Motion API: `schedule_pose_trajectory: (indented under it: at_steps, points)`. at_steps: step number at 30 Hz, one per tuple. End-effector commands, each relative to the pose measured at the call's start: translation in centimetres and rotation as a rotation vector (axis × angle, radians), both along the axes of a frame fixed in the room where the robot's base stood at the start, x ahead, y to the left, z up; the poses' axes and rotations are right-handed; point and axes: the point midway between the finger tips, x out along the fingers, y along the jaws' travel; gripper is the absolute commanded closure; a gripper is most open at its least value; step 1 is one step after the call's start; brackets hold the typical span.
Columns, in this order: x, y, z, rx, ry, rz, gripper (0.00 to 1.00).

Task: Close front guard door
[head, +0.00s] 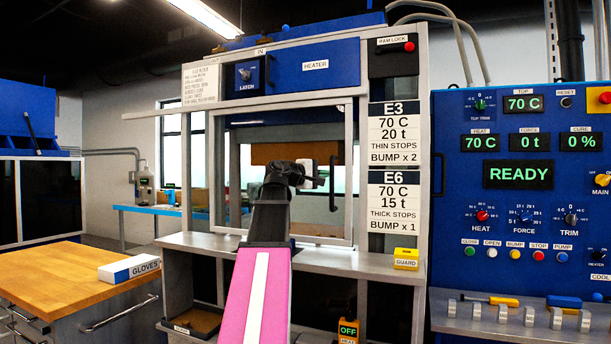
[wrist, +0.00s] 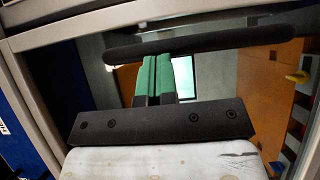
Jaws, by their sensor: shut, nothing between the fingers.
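The front guard door (head: 349,205) is a pale-framed clear panel across the front of the press; its frame also shows in the wrist view (wrist: 75,27). I cannot tell whether it is fully shut. Its dark bar handle (head: 332,172) stands upright near the door's right side. In the wrist view the handle (wrist: 215,42) lies across the picture, just beyond my fingertips. My gripper (wrist: 157,62) has green-padded fingers pressed together, with nothing between them. The tips are at or very near the handle's side; contact is not certain. In the head view my arm partly hides the door.
A steel shelf (head: 340,261) runs below the door, with a yellow guard block (head: 406,259) at its right. A blue control panel (head: 515,190) stands at right. A wooden bench (head: 70,278) with a glove box (head: 129,267) is at left.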

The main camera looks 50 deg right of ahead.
Motion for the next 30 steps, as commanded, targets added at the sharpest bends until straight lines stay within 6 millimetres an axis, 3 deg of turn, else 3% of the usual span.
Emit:
schedule_pose_trajectory:
  at_steps: [3, 10, 25, 30]
  points:
    - [-1.6, -0.7, 0.0, 0.000, -0.001, 0.001, 1.00]
    - [-3.0, -1.3, 0.1, 0.000, -0.001, 0.002, 1.00]
    - [-3.4, -1.5, 0.1, -0.001, 0.001, -0.005, 1.00]
    - [-2.6, -1.3, 0.1, 0.000, 0.002, -0.002, 1.00]
